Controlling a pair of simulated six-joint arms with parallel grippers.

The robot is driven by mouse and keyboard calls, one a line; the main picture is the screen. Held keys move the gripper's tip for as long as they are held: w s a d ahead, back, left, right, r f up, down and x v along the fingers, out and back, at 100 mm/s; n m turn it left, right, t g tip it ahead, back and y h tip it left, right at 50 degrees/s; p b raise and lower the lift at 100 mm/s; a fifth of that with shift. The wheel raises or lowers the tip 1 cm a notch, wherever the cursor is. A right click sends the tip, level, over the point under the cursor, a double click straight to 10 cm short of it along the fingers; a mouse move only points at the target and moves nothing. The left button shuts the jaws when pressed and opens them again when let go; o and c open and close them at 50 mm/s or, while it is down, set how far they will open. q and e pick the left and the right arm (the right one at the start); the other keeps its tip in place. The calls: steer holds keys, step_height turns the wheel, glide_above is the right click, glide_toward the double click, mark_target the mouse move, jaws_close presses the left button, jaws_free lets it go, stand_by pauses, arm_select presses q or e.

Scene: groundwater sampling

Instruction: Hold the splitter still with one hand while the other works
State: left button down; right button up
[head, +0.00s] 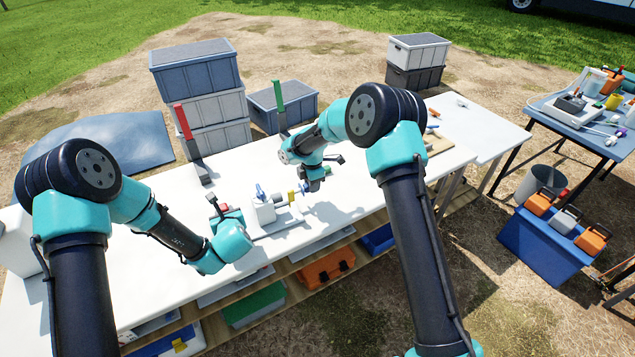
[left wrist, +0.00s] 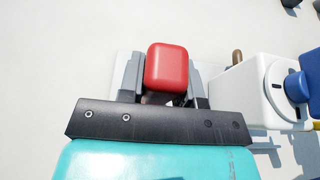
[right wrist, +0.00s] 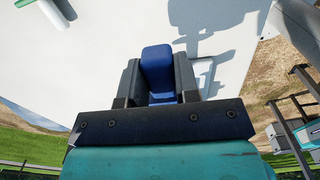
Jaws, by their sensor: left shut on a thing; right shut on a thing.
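The splitter (head: 264,212) is a white block with a blue knob, on a pale flat base on the white table. A yellow part (head: 291,196) stands at its right. My left gripper (head: 222,207) is beside the block's left side, shut on a red handle (left wrist: 167,67). The left wrist view shows the white block (left wrist: 245,92) and its blue knob (left wrist: 296,87) just right of the jaws. My right gripper (head: 318,172) is above the table, behind and right of the splitter, shut on a blue piece (right wrist: 157,70). The lower end of this piece is hidden by the jaws.
A red upright lever (head: 182,121) and a green upright lever (head: 279,97) stand along the table's back edge. Stacked crates (head: 215,105) are behind the table. Bare table (head: 150,275) lies front left. A blue cooler (head: 548,245) stands on the ground at right.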

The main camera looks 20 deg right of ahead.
steer(key=shift+s+a, duration=0.2)
steer(key=shift+a, duration=0.8)
steer(key=shift+s+a, duration=0.2)
steer(key=shift+a, duration=0.95)
steer(key=shift+s+a, duration=0.2)
steer(key=shift+a, duration=0.9)
stand_by(0.9)
steer(key=o, duration=0.9)
step_height(320, 180, up, 12)
steer(key=shift+r, duration=0.1)
stand_by(0.8)
arm_select(q)
steer(key=c, duration=0.7)
jaws_free()
